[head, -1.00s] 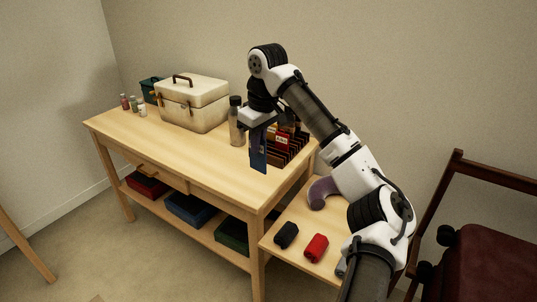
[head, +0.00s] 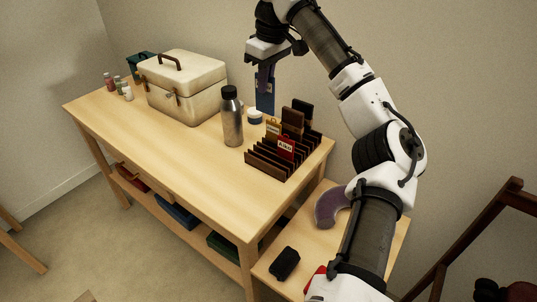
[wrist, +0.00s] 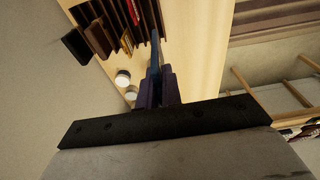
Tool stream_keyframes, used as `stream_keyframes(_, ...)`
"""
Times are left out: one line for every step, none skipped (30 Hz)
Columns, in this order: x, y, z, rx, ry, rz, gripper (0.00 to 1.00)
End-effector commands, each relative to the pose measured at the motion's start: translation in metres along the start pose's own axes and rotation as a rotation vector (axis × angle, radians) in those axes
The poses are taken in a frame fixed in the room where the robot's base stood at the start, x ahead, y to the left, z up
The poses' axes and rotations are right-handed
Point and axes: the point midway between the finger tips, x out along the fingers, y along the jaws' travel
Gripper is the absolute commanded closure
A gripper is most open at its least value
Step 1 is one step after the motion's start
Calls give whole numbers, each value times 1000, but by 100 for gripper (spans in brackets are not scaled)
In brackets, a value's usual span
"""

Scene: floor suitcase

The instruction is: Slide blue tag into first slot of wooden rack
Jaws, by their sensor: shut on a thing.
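My gripper (head: 266,78) is shut on the blue tag (head: 265,100), which hangs upright below the fingers. In the wrist view the tag (wrist: 155,50) shows nearly edge-on between the purple-grey fingers. The wooden rack (head: 262,171) stands on the right end of the table, a row of dark dividers with slots between them. It holds a red tag (head: 286,148), a yellow tag (head: 272,130) and taller dark brown pieces (head: 302,110). The blue tag is beyond the rack's left side in the head view, apart from it. The rack also shows at the wrist view's top left (wrist: 122,20).
A metal bottle (head: 232,122) stands left of the rack. A small white-lidded jar (head: 254,116) is close by the tag's lower end. A cream case (head: 183,88) and small bottles (head: 118,85) stand farther left. The table's front strip (head: 180,145) is clear.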

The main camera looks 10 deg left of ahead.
Motion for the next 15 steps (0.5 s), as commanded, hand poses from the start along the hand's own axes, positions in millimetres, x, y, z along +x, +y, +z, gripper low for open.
stream_keyframes(12,0,2,0,0,-5,100)
stream_keyframes(19,0,3,0,0,-5,100)
stream_keyframes(30,0,5,-1,1,-6,100)
stream_keyframes(38,0,6,0,0,-6,100)
stream_keyframes(46,0,7,-1,0,-7,100)
stream_keyframes(57,0,9,0,0,-7,100)
stream_keyframes(65,0,10,0,0,-7,100)
stream_keyframes(73,0,11,0,0,-6,100)
stream_keyframes(84,-1,13,0,1,-6,100)
stream_keyframes(91,-1,14,0,1,-7,100)
stream_keyframes(99,0,15,1,1,-6,100)
stream_keyframes(109,-1,17,1,1,-6,100)
stream_keyframes(114,0,18,2,1,-4,100)
stream_keyframes(120,0,19,3,-1,-2,100)
stream_keyframes(127,0,20,2,-1,-1,100)
